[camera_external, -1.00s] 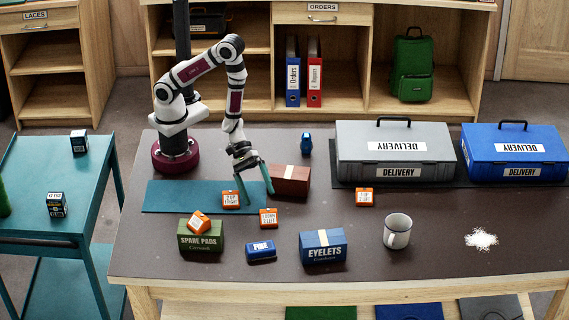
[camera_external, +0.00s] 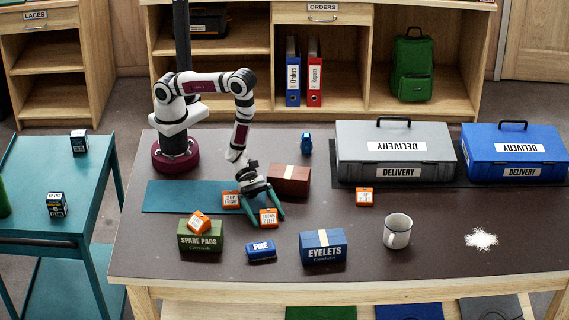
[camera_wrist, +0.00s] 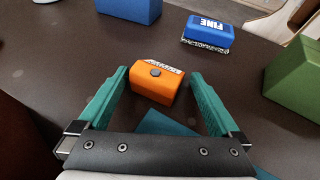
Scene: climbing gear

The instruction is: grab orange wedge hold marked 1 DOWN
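An orange wedge hold (camera_external: 268,218) with a white label lies on the dark table; in the outside view its label seems to read DOWN, with small print hard to make out. Other orange wedges are a TOP-labelled one (camera_external: 231,199) just left, one (camera_external: 198,222) on the green box and one (camera_external: 364,197) farther right.
A green SPARE PADS box (camera_external: 200,240), a blue FINE block (camera_external: 261,251) and a blue EYELETS box (camera_external: 323,247) stand in front. A brown box (camera_external: 289,181) stands close behind my gripper. A white mug (camera_external: 397,231) and white powder (camera_external: 481,238) are to the right.

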